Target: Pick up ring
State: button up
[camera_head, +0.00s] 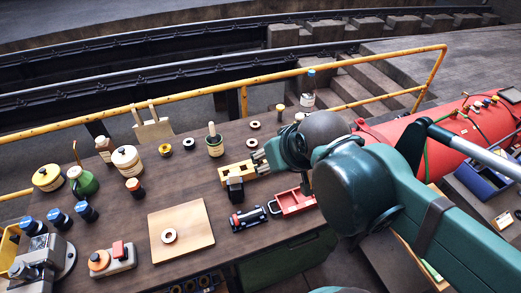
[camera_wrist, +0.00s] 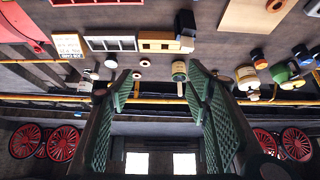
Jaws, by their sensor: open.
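I cannot tell which ring the task means. My gripper (camera_wrist: 160,72) is open, with its green ribbed fingers spread and nothing held between them.
A green pot with a brush (camera_head: 214,145), a yellow block (camera_head: 237,172), a blue-black model engine (camera_head: 248,218) and a red tray (camera_head: 294,201) stand nearby. Jars and bottles crowd the left. A yellow railing (camera_head: 190,93) runs behind; a red tank (camera_head: 440,137) is at right.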

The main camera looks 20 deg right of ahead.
jog(key=shift+w, duration=0.15)
jog(key=w+d+f+n+g, duration=0.1)
jog(key=w+n, duration=0.1)
jog(key=w, duration=0.6)
jog(key=w+d+f+n+g+b, duration=0.1)
jog(key=w+f+n+g, duration=0.15)
jog(key=w, duration=0.45)
jog(key=w+d+n+g, duration=0.1)
jog(key=w+n, duration=0.1)
jog(key=w, duration=0.6)
jog(key=w+d+f+n+g, duration=0.1)
jog(key=w+d+f+n, duration=0.1)
jog(key=w+f, duration=0.6)
jog(key=w+d+f+n+g, duration=0.1)
jog(key=w+f+n, duration=0.3)
jog(key=w+f, duration=0.4)
notch_tip(320, 180, down, 5)
jog(key=shift+w+d+f+g+b, duration=0.15)
jog(key=shift+w+d+g+b, duration=0.2)
jog(key=shift+d, duration=0.4)
jog(key=shift+f, duration=1.25)
